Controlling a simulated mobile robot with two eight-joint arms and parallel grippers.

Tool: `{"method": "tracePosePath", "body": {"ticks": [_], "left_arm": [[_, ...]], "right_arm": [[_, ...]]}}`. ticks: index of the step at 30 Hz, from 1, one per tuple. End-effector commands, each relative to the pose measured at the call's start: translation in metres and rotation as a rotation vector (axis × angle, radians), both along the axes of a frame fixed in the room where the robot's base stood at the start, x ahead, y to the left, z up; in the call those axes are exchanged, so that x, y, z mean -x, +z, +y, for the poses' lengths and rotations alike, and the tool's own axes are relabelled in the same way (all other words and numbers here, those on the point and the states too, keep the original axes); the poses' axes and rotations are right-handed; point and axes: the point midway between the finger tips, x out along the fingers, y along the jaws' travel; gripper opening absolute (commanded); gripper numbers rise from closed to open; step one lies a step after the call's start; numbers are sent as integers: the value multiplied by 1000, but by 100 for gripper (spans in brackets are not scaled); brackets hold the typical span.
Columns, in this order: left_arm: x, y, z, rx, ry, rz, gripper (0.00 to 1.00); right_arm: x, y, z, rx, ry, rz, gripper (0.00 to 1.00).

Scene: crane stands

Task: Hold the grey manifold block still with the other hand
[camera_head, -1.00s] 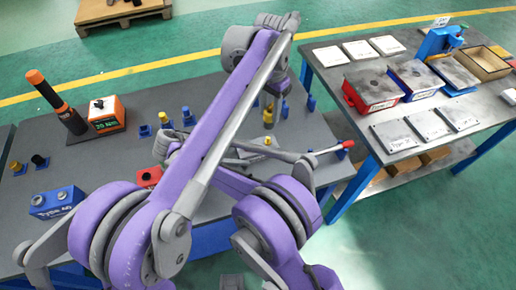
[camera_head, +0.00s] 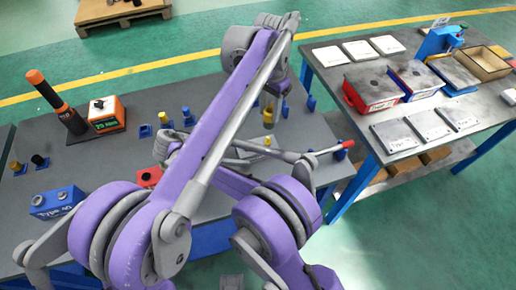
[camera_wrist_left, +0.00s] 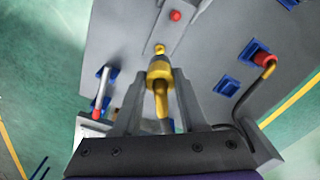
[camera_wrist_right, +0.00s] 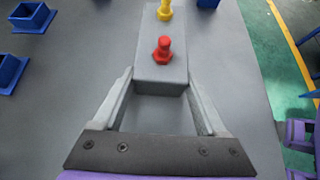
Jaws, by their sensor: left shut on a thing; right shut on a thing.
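The grey manifold block (camera_wrist_right: 160,72) lies between the fingers of my right gripper (camera_wrist_right: 160,92), shut on its near end. A red fitting (camera_wrist_right: 162,50) and a yellow fitting (camera_wrist_right: 165,10) stand on its top. In the left wrist view the block (camera_wrist_left: 178,35) lies just beyond my left gripper (camera_wrist_left: 160,88). That gripper is shut on a yellow tool (camera_wrist_left: 160,70) with a hooked lower part; its tip is close to the block's yellow fitting (camera_wrist_left: 160,48), and I cannot tell if they touch. In the head view my arms hide most of the block and the right gripper.
Blue holders (camera_wrist_right: 33,17) stand on the grey bench around the block. A red-tipped tool (camera_head: 346,145) is at the bench's right edge. An orange box (camera_head: 106,114) and a dark tool with orange top (camera_head: 60,110) stand at the back left. A second table (camera_head: 350,125) holds trays and plates.

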Motion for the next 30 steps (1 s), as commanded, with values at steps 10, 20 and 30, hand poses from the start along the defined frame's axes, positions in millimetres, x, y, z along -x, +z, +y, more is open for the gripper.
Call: {"method": "tracePosePath", "body": {"ticks": [10,20,30], "left_arm": [[0,0,0,0,0,0,0],[0,-19,0,0,0,0,0],[0,-48,0,0,0,0,0]], "right_arm": [[0,0,0,0,0,0,0],[0,0,0,0,0,0,0],[0,0,0,0,0,0,0]]}}
